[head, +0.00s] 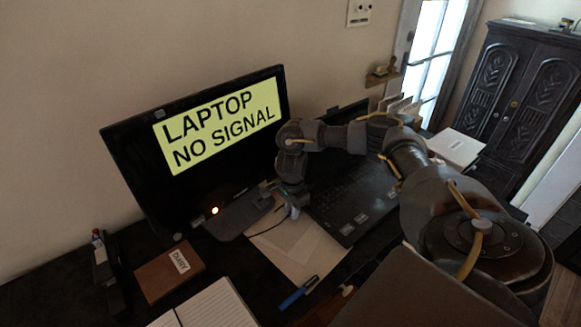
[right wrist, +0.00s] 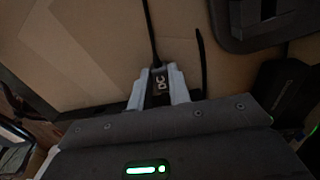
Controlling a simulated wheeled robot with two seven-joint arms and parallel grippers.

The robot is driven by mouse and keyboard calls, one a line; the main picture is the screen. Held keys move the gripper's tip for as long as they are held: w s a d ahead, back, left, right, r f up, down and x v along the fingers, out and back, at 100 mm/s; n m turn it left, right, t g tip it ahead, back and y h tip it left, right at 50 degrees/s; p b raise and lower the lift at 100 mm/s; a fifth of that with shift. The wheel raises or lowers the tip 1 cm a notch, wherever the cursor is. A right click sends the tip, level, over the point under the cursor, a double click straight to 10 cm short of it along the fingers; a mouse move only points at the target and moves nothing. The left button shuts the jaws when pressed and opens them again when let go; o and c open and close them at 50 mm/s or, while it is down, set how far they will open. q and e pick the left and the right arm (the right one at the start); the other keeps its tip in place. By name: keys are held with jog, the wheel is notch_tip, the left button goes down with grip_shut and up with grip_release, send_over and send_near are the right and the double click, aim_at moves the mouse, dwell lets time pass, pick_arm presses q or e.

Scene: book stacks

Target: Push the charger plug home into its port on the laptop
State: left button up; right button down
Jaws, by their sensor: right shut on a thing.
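The black laptop (head: 345,205) lies open on the desk right of the monitor, its keyboard partly behind my right arm. My right gripper (head: 293,212) points down beside the laptop's left edge, over pale papers. In the right wrist view its pale fingers (right wrist: 160,82) are shut on the dark charger plug (right wrist: 160,92), marked "DC". The plug's black cable (right wrist: 149,30) runs away from the fingers. The laptop's port is not visible, and I cannot tell whether the plug touches the laptop. My left gripper is not in view.
The monitor (head: 130,150) reads "LAPTOP NO SIGNAL"; its stand (head: 235,222) is close to my right gripper. Papers (head: 300,245), a blue pen (head: 299,293), a brown diary (head: 170,272) and an open notebook (head: 215,308) lie in front. A dark box (right wrist: 285,90) sits right of the plug.

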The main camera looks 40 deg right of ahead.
jog(key=shift+d+b, duration=0.4)
jog(key=shift+d, duration=0.45)
jog(key=c, duration=1.2)
grip_release()
jog(key=shift+c, duration=0.2)
jog(key=shift+r, duration=0.4)
notch_tip(320, 180, up, 10)
jog(key=p, duration=0.2)
